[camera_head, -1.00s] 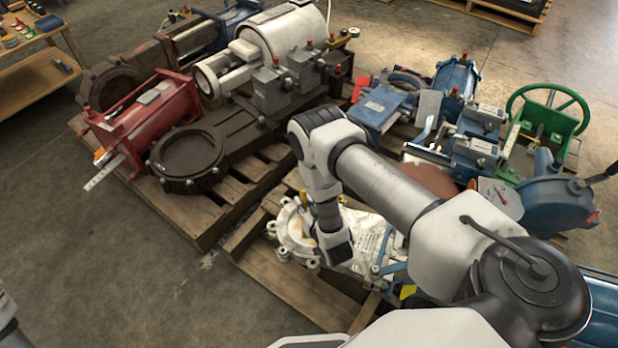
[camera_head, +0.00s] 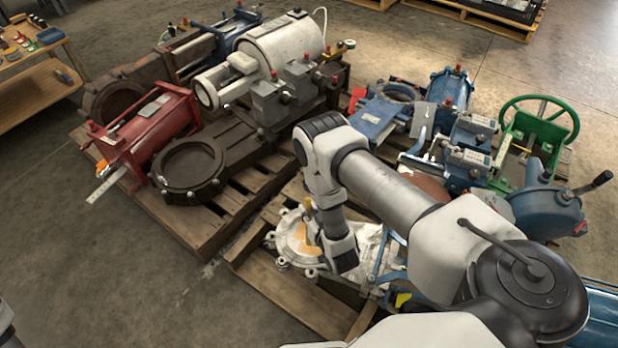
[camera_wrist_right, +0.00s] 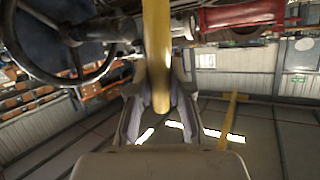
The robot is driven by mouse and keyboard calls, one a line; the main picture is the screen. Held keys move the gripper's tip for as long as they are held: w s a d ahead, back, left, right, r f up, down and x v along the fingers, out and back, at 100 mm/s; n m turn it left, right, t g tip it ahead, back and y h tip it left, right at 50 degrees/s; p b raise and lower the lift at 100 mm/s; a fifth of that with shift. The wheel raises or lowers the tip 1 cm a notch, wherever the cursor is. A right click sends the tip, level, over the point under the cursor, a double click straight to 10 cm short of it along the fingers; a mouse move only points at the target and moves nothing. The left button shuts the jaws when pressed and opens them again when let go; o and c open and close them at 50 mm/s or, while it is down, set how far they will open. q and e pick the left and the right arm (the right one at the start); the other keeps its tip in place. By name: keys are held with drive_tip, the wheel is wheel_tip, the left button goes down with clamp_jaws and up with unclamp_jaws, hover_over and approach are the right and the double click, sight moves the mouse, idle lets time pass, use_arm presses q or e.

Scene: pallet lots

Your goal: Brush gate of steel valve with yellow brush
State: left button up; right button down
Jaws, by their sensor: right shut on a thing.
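The steel valve (camera_head: 285,240) lies on a pallet under my right forearm in the head view. Its pale round gate end shows tan-orange patches, and my right wrist covers part of its body. My right gripper (camera_wrist_right: 160,95) is shut on the yellow brush (camera_wrist_right: 157,45), whose handle runs between the fingers in the right wrist view. In the head view a short yellow piece shows just left of my wrist, above the gate. The brush's bristles are not visible, so I cannot tell whether they touch the gate. My left gripper is not in view.
A red actuator (camera_head: 150,130) and a dark round valve (camera_head: 190,168) stand on the pallet to the left. Blue valves (camera_head: 450,90) and a green handwheel (camera_head: 540,125) crowd the right. A wooden bench (camera_head: 45,80) is at far left. The floor at lower left is clear.

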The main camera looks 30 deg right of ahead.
drive_tip(key=shift+w+r+p, duration=0.1)
drive_tip(key=shift+r+p, duration=0.7)
drive_tip(key=shift+r, duration=0.55)
wheel_tip(320, 180, up, 3)
drive_tip(key=p, duration=0.2)
drive_tip(key=shift+w+a+r+p, duration=0.1)
drive_tip(key=shift+a+r+p, duration=0.05)
drive_tip(key=shift+p, duration=0.25)
